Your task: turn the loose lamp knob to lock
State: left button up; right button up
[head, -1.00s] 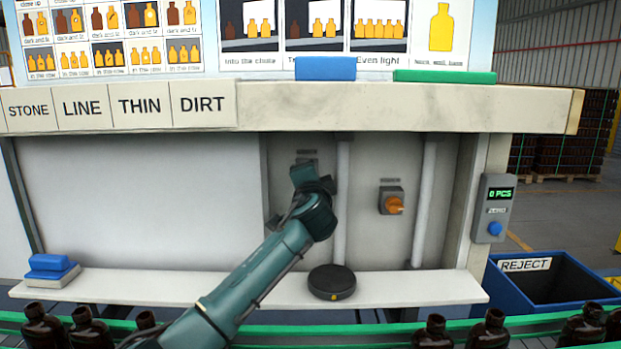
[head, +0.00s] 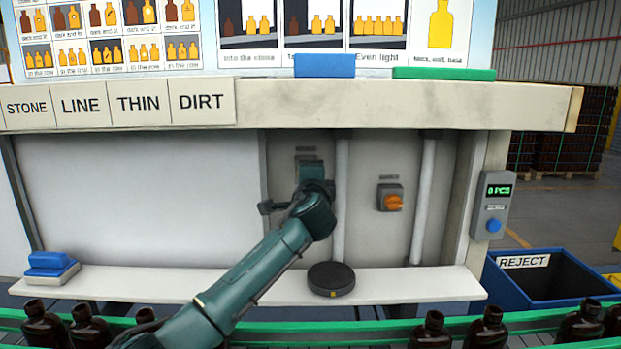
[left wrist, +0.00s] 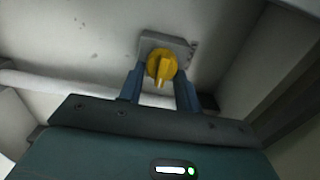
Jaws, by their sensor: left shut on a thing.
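In the left wrist view a yellow knob (left wrist: 161,66) sits on a grey switch plate (left wrist: 180,44) on the wall. My left gripper (left wrist: 160,82) has its two blue fingers on either side of the knob and is shut on it. In the head view my left gripper (head: 312,172) is at the left switch position under the shelf, and my wrist hides the knob there. A second, orange knob (head: 393,202) on a grey box (head: 390,190) is on the panel to the right, apart from the gripper. My right gripper is in neither view.
A black round puck (head: 331,279) lies on the white ledge (head: 420,286) below my arm. A vertical pipe (head: 341,205) runs just right of my gripper. Brown bottles (head: 92,325) stand on the green-edged conveyor in front. A blue reject bin (head: 560,275) is at right.

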pick_arm(q)
jog(key=o, duration=1)
jog(key=shift+c, duration=0.2)
jog(key=shift+s, duration=0.1)
jog(key=s+b, duration=0.3)
jog(key=s, duration=1)
jog(key=shift+s+f, duration=0.1)
